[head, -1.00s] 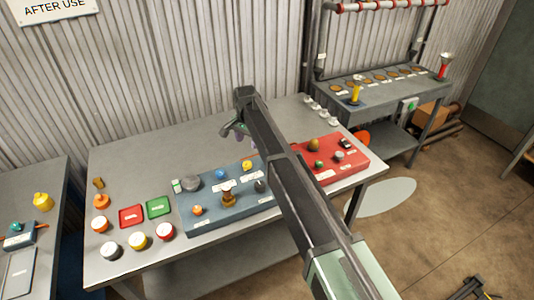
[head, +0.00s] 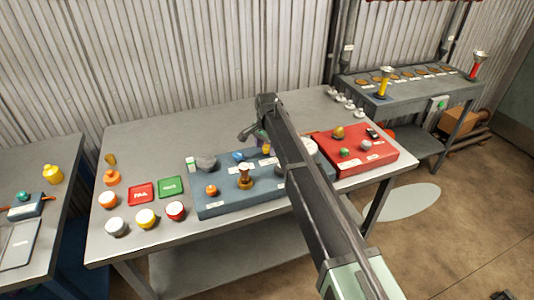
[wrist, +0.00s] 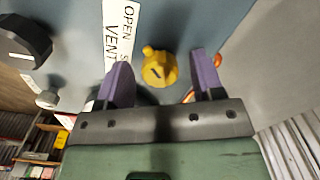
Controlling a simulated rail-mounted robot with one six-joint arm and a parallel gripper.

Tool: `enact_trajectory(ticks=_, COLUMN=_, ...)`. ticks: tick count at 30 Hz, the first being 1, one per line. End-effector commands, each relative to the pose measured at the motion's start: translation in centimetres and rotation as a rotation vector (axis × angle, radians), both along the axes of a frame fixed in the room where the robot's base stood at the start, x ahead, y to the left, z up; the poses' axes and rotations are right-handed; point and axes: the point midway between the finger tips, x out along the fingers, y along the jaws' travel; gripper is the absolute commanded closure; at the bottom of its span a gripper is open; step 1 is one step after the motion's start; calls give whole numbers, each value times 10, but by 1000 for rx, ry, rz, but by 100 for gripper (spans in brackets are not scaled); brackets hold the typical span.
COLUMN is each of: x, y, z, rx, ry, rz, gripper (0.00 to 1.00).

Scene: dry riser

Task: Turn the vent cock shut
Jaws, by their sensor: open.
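The vent cock is a yellow knob (wrist: 158,68) with a dark line on its face, on a blue-grey panel beside a white label reading "OPEN" and "VENT" in the wrist view. My gripper (wrist: 160,62) is open, with one purple finger on each side of the knob; gaps show between them and I cannot see contact. In the head view the yellow knob (head: 266,150) is partly hidden by my arm. It sits on the blue panel (head: 212,209), and my gripper (head: 260,141) is at its back side there.
A black knob (wrist: 24,40) is on the same panel. A brass valve (head: 245,178), orange knob (head: 211,190) and blue knob (head: 238,156) stand near my gripper. A red panel (head: 345,167) lies right. Jars and red and green plates (head: 171,186) lie left. The table's back left is clear.

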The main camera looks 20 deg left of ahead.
Motion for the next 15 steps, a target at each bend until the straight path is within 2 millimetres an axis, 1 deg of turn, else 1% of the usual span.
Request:
enact_trajectory(ticks=3, x=0, y=0, z=2, rx=0, ry=0, rz=0, gripper=39)
enact_trajectory(ticks=4, x=0, y=0, z=2, rx=0, ry=0, rz=0, gripper=40)
enact_trajectory(ticks=13, x=0, y=0, z=2, rx=0, ry=0, rz=0, gripper=86)
enact_trajectory(ticks=15, x=0, y=0, z=2, rx=0, ry=0, rz=0, gripper=88)
